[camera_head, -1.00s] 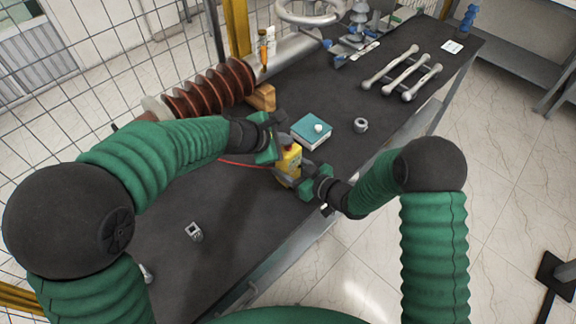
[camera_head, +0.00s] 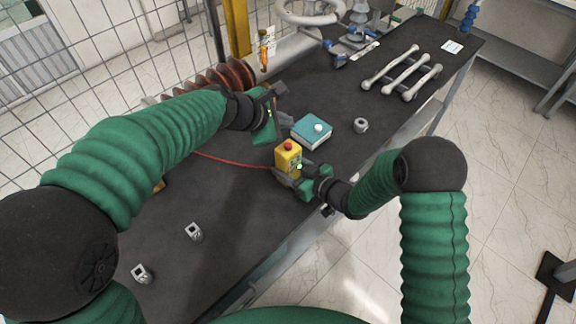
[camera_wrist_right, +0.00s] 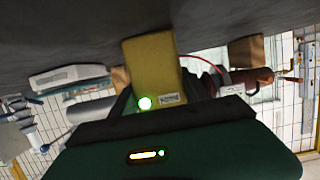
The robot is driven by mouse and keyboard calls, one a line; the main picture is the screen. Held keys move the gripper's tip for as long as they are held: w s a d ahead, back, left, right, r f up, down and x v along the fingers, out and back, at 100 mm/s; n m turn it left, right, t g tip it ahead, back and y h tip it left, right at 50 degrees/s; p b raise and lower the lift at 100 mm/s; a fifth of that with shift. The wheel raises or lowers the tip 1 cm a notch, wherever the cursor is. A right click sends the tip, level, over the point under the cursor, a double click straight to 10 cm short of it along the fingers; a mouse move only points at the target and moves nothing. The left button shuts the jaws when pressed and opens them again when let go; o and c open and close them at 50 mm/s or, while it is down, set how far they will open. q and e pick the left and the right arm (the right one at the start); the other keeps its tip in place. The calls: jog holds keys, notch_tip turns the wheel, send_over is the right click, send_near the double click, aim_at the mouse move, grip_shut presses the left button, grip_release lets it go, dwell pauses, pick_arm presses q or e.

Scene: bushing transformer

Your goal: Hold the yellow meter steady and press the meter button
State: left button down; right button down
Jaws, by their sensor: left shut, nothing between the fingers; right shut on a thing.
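The yellow meter (camera_head: 288,157) stands upright on the dark table, with a red button (camera_head: 288,146) on top. A red cable runs from it to the left. My right gripper (camera_head: 287,178) is shut on the meter's lower part from the right. In the right wrist view the meter (camera_wrist_right: 153,72) sits between the fingers, and a green light glows at its near edge. My left gripper (camera_head: 281,108) is shut and empty, raised above and left of the meter, apart from it. Its fingertips are partly hard to make out.
Metal fittings (camera_head: 194,232) lie at the front left. A brown ribbed bushing (camera_head: 232,76) and grey rods (camera_head: 402,73) lie farther back.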

jog(key=shift+c, duration=2.2)
grip_release()
